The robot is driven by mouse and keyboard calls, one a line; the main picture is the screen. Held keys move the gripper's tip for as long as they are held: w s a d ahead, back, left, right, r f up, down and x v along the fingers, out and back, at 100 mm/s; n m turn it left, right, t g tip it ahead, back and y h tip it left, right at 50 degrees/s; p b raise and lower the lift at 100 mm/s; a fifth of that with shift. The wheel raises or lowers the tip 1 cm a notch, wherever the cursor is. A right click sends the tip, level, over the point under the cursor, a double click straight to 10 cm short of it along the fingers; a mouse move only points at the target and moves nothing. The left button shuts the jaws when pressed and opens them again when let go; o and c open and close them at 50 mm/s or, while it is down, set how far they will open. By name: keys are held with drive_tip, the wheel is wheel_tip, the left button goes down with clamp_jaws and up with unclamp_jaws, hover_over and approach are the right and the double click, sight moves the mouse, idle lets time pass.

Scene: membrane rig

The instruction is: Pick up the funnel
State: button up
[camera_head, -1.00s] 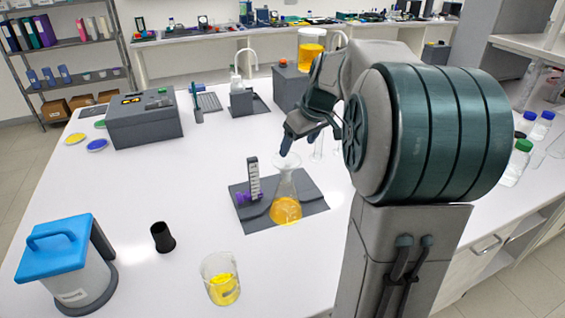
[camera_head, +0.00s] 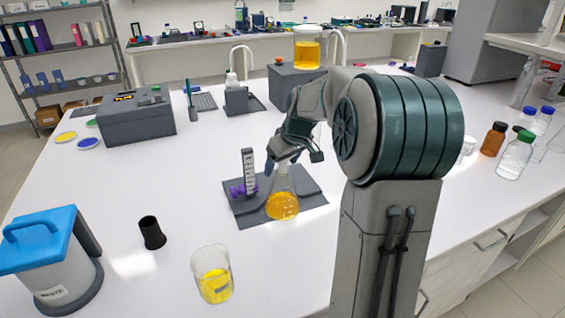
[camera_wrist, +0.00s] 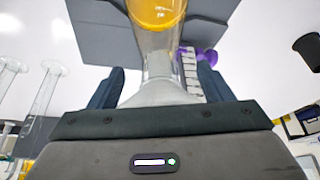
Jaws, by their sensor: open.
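The funnel (camera_wrist: 165,92) is pale and translucent, set in the mouth of the glass flask (camera_head: 283,205). The flask holds orange-yellow liquid and also shows in the wrist view (camera_wrist: 152,45). It stands upright on a dark grey base plate (camera_head: 305,199). My gripper (camera_wrist: 160,88) is open, with one dark finger on each side of the funnel. I cannot tell whether either finger touches it. In the head view my gripper (camera_head: 284,166) is at the flask's top and partly hides the funnel.
A white scale post (camera_head: 248,170) with a purple clamp stands close left of the flask. A beaker of yellow liquid (camera_head: 213,276), a black tapered piece (camera_head: 152,233) and a blue-lidded container (camera_head: 50,262) stand nearer. Bottles (camera_head: 515,155) stand at right.

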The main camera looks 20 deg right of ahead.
drive_tip(key=shift+r, duration=0.1)
drive_tip(key=c, duration=0.5)
drive_tip(key=shift+c, duration=0.2)
